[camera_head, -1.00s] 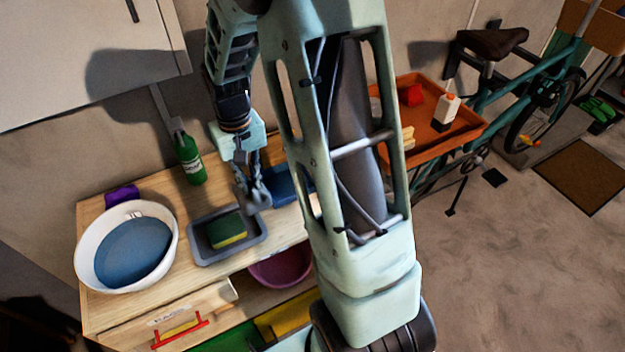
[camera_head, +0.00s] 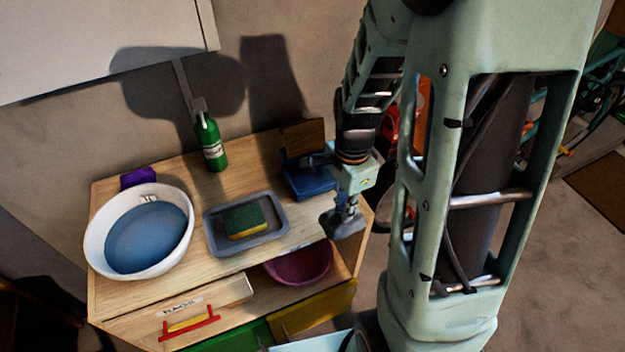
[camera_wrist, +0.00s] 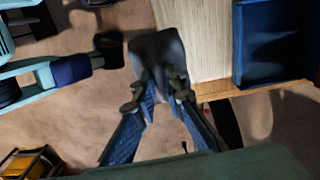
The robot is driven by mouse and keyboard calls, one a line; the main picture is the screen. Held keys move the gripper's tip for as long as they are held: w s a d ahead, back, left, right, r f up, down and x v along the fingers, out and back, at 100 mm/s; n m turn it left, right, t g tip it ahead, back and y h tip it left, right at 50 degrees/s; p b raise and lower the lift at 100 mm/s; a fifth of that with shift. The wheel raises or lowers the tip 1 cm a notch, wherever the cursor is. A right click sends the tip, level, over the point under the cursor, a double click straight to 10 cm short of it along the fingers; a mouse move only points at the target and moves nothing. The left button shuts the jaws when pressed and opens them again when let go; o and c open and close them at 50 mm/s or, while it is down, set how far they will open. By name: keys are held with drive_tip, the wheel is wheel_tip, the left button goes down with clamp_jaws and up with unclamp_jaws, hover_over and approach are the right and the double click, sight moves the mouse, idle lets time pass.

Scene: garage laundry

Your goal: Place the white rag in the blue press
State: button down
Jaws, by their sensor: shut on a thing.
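My gripper (camera_head: 345,205) is shut on the white rag (camera_head: 341,224), which looks grey in this light and hangs below the fingertips. In the wrist view the rag (camera_wrist: 157,55) is between the fingertips (camera_wrist: 158,92), over the bench's edge. The blue press (camera_head: 308,182) stands at the right end of the bench, behind and left of my gripper, and my arm hides part of it. In the wrist view the press (camera_wrist: 268,45) is at the upper right, apart from the rag, and its blue inside shows no contents.
On the bench (camera_head: 188,268) are a grey tray (camera_head: 215,240) with a sponge (camera_head: 245,220), a white basin (camera_head: 100,255) with blue water and a green bottle (camera_head: 210,145). A partly open drawer (camera_head: 190,310) and a purple bowl (camera_head: 300,268) are lower at the front.

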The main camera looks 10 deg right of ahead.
drive_tip(key=shift+f, duration=0.15)
drive_tip(key=shift+w+m, duration=0.3)
drive_tip(key=shift+w, duration=0.05)
drive_tip(key=w+a, duration=0.1)
drive_tip(key=w, duration=0.3)
drive_tip(key=w+a+p, duration=0.1)
drive_tip(key=w, duration=0.4)
drive_tip(key=w+p, duration=0.1)
drive_tip(key=w, duration=0.3)
drive_tip(key=shift+w+a, duration=0.2)
drive_tip(key=shift+a, duration=0.2)
drive_tip(key=w, duration=0.2)
drive_tip(key=w+f+p, duration=0.1)
drive_tip(key=shift+w+a, duration=0.1)
drive_tip(key=shift+a, duration=0.2)
drive_tip(key=shift+f, duration=0.25)
